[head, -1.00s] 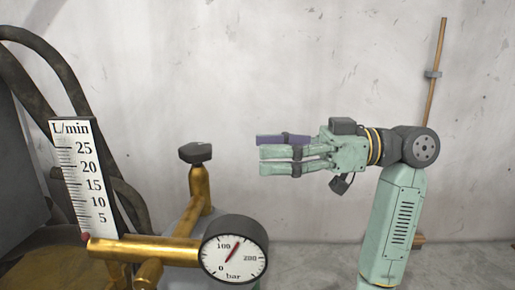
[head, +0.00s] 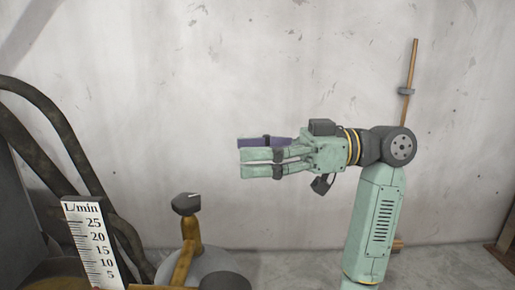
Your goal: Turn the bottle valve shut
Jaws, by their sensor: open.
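The bottle valve's dark grey knob (head: 186,204) sits on top of a brass stem (head: 190,234) at the lower left of the head view. A pale mark shows on the knob's top. The rounded top of the grey bottle (head: 215,262) shows behind the brass. My gripper (head: 242,158) is right of the knob and higher in the picture, pointing left. Its fingers are open with nothing between them, and it is apart from the knob.
A white L/min scale (head: 92,240) stands at the lower left, beside thick dark hoses (head: 75,150). The dark top of the round gauge (head: 225,281) shows at the bottom edge. A copper pipe (head: 409,85) runs up the wall. The wall area around my gripper is clear.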

